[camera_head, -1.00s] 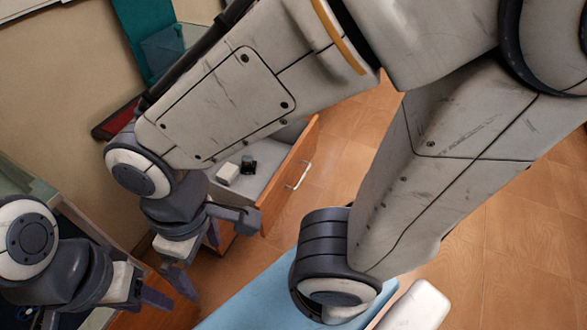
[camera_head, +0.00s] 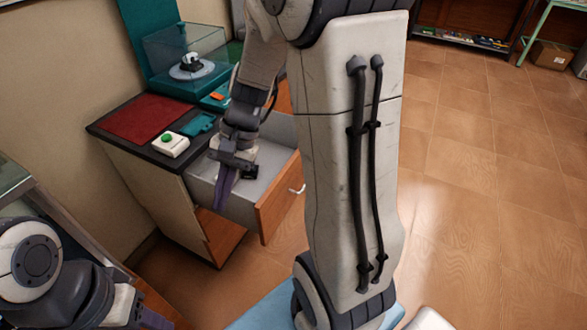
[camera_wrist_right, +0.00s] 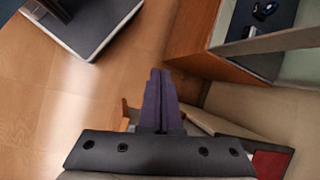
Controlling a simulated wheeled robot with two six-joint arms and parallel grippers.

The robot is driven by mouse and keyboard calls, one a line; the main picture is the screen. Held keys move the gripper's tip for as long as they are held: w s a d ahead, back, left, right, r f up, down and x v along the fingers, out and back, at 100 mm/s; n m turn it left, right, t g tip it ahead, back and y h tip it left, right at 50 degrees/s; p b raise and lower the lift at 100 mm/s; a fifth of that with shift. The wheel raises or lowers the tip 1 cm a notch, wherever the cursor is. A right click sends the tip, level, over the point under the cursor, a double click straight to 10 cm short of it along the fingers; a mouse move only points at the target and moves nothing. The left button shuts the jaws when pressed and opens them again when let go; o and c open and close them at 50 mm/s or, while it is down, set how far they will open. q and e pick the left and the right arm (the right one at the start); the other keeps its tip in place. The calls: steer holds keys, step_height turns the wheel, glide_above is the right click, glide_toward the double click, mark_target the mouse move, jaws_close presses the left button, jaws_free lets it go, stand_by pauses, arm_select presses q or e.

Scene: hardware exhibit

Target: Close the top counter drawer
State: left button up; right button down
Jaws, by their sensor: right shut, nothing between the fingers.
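The top counter drawer stands pulled out of the dark-topped counter (camera_head: 112,132). Its wooden front (camera_head: 277,200) faces right and carries a pale handle (camera_head: 297,187). A small black object (camera_head: 250,173) lies inside its grey interior; my right arm hides part of it. My right gripper (camera_head: 221,196) is shut and empty, pointing down, and overlaps the drawer's left part in the head view; its height over the drawer is unclear. Its fingers touch each other in the wrist view (camera_wrist_right: 158,98). My left gripper (camera_head: 152,318) is at the lower left, partly cut off.
A red mat (camera_head: 146,117), a white box with a green button (camera_head: 169,145) and a glass case (camera_head: 190,62) are on the counter. Open wooden floor (camera_head: 470,180) lies to the right. A blue surface (camera_head: 262,312) is at the bottom.

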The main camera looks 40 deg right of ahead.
steer(key=w+d+f+m+t+y+b, duration=0.25)
steer(key=d+f+m, duration=0.3)
steer(key=d, duration=0.35)
steer(key=m+t+b, duration=0.3)
steer(key=m, duration=0.3)
glide_above(283, 174)
steer(key=s+a, duration=0.3)
steer(key=s, duration=0.1)
step_height(283, 174, down, 4)
steer(key=s+d+f+m+t+h+b, duration=0.1)
steer(key=s+d+f+m+t, duration=0.15)
steer(key=d, duration=0.35)
steer(key=s+d+f+m+t+h+b, duration=0.1)
steer(key=s+d+f+m+t+b, duration=0.1)
steer(key=d+m, duration=0.3)
steer(key=s+d+f+m+t+h+b, duration=0.1)
steer(key=s+d+f+m+t+h, duration=0.15)
steer(key=d, duration=0.45)
steer(key=shift+g+y, duration=0.35)
steer(key=shift+y, duration=0.05)
steer(key=b+x, duration=0.1)
steer(key=x, duration=0.3)
steer(key=r+x, duration=0.1)
steer(key=x, duration=0.3)
steer(key=w+r+b+x, duration=0.1)
steer(key=x, duration=0.3)
steer(key=shift+w+a+b, duration=0.3)
arm_select(q)
step_height(283, 174, down, 14)
steer(key=shift+r, duration=0.25)
